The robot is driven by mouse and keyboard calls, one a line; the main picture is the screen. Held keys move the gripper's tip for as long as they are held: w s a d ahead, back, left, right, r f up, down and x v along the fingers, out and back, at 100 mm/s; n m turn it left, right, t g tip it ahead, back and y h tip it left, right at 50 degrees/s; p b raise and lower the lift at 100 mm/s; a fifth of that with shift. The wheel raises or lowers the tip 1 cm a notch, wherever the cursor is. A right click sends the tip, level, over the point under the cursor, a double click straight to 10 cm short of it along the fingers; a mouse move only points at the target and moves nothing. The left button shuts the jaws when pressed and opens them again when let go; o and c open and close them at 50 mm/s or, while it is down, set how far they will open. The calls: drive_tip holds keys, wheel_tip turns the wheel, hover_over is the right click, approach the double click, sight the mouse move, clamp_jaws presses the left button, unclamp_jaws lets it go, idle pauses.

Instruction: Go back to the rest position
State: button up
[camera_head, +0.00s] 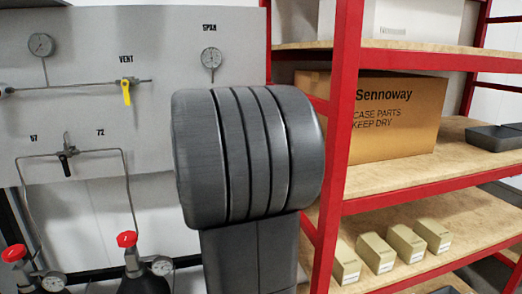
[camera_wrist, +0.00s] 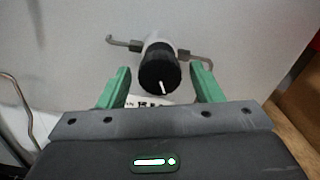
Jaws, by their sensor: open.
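My gripper (camera_wrist: 158,84) shows in the wrist view with its two green fingers spread apart. A black round knob (camera_wrist: 159,68) with a white pointer mark lies between and beyond the fingertips, on a pale fitting with a bent metal pipe on each side. I cannot tell how far the knob is from the fingers; no finger is seen touching it. A label with dark letters sits below the knob, partly hidden. In the head view my grey arm link fills the middle and hides part of the panel (camera_head: 90,105); the gripper does not show there.
A yellow-handled valve (camera_head: 126,92), gauges and a black-handled valve (camera_head: 66,155) are on the panel. Two cylinders with red knobs (camera_head: 127,239) stand below. A red-framed shelf (camera_head: 343,120) at the right holds a cardboard box (camera_head: 395,118), several small boxes and grey trays.

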drive_tip(key=v, duration=1.4)
drive_tip(key=shift+n, duration=0.3)
drive_tip(key=x, duration=1.4)
drive_tip(key=shift+w+a, duration=0.1)
drive_tip(key=shift+w, duration=0.15)
drive_tip(key=n, duration=0.4)
drive_tip(key=shift+s+r+p, duration=0.1)
drive_tip(key=shift+s+p, duration=0.05)
drive_tip(key=shift+p, duration=0.2)
drive_tip(key=n, duration=0.4)
drive_tip(key=n+p, duration=0.1)
drive_tip(key=n, duration=0.4)
drive_tip(key=shift+r+n+p, duration=0.1)
drive_tip(key=shift+n+p, duration=0.2)
drive_tip(key=n, duration=0.3)
drive_tip(key=shift+p, duration=0.35)
